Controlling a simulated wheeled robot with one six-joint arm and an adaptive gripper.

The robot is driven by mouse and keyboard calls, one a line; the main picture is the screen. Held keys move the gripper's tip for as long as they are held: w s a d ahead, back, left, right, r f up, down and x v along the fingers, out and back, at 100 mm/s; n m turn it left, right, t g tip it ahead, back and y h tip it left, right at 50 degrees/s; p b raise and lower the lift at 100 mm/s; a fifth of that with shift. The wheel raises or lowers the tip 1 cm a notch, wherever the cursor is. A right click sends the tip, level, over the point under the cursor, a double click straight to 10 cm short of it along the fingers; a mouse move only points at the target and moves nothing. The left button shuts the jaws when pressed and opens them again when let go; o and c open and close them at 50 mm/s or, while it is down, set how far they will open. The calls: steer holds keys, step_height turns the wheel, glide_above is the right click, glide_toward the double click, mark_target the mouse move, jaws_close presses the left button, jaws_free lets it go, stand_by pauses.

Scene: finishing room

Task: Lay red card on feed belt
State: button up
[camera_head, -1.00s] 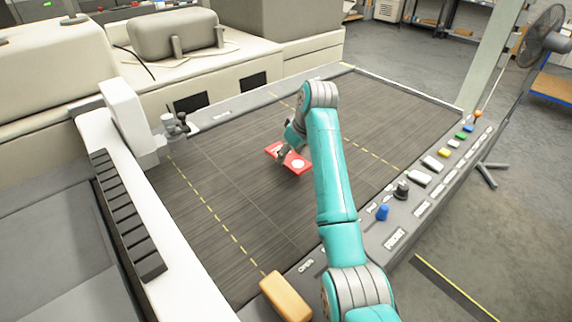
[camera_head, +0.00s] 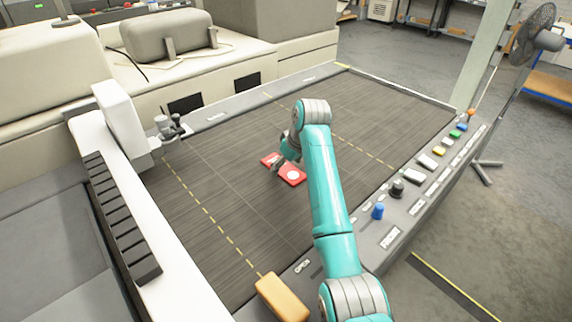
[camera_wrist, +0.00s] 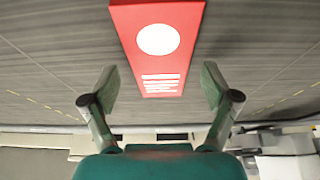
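The red card (camera_head: 292,176), with a white disc and white lines of print, is over the dark feed belt (camera_head: 230,210), near its middle. In the wrist view the red card (camera_wrist: 187,25) lies ahead of and between the two fingers. My gripper (camera_head: 279,164) is at the card in the head view, partly hiding it. In the wrist view my gripper (camera_wrist: 158,88) is open, its fingers spread wider than the card, with gaps on both sides. The card looks flat on the belt.
A control panel with a blue knob (camera_head: 378,211) and coloured buttons runs along the belt's right edge. A tan block (camera_head: 282,298) sits at the front corner. A white guide arm (camera_head: 122,125) stands on the left. Much of the belt is bare.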

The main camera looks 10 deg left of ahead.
steer(key=v, duration=1.1)
steer(key=shift+o, duration=0.4)
steer(key=shift+r, duration=0.4)
glide_above(291, 172)
step_height(291, 172, down, 6)
steer(key=shift+w, duration=0.1)
steer(key=shift+s+x, duration=0.1)
steer(key=shift+x, duration=1.25)
steer(key=shift+s+x, duration=0.15)
steer(key=shift+x, duration=1.2)
steer(key=c, duration=1.1)
